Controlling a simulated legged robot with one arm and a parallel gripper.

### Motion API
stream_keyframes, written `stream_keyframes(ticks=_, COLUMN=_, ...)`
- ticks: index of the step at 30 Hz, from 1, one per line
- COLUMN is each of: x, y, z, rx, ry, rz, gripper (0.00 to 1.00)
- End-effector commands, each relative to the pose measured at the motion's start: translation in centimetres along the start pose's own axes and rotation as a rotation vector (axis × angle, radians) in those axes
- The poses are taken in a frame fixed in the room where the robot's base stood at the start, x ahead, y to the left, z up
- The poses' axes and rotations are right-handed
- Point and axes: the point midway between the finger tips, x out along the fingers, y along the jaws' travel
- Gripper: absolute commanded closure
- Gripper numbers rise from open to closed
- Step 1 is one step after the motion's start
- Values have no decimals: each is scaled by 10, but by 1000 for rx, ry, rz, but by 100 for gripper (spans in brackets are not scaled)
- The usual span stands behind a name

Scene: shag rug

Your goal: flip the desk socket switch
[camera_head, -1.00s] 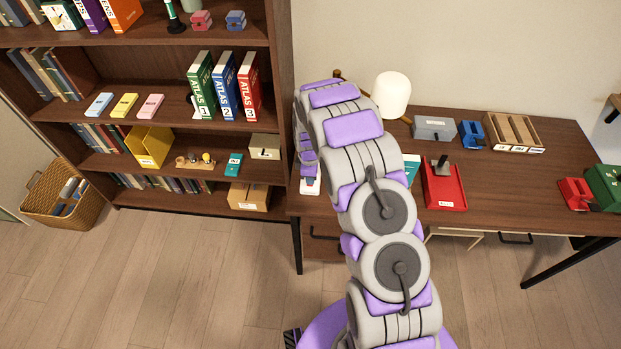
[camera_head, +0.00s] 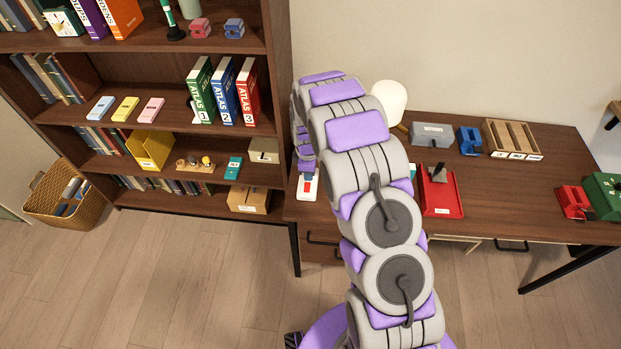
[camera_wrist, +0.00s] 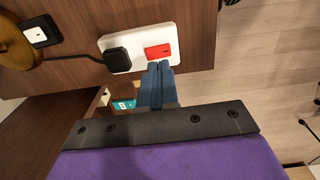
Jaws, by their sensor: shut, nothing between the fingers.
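The desk socket is a white plate (camera_wrist: 182,36) on the brown desk in the wrist view. A red switch (camera_wrist: 158,51) sits at its right part, and a black plug (camera_wrist: 117,60) is in its left part. The socket also shows at the desk's left front in the head view (camera_head: 308,196). My gripper (camera_wrist: 160,68) is shut and empty. Its blue-grey fingertips are right beside the red switch, just below it in the wrist view; I cannot tell whether they touch it.
A round brown-yellow base (camera_wrist: 14,48) and a black box with a white face (camera_wrist: 40,32) lie left of the socket. The desk edge is close to the socket. A white lamp (camera_head: 390,100), a red tray (camera_head: 441,194) and a bookshelf (camera_head: 283,110) stand around.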

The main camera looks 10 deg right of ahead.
Motion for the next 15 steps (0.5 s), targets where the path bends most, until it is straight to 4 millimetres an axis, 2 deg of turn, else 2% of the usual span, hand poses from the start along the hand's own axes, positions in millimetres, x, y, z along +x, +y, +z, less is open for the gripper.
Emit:
stream_keyframes(ticks=1, x=-14, y=0, z=-2, rx=-1, ry=0, rz=4, gripper=100)
stream_keyframes(ticks=9, x=-70, y=-2, z=-4, rx=0, ry=-3, rz=3, gripper=100)
stream_keyframes(ticks=15, x=-83, y=-2, z=0, rx=0, ry=-1, rz=-2, gripper=100)
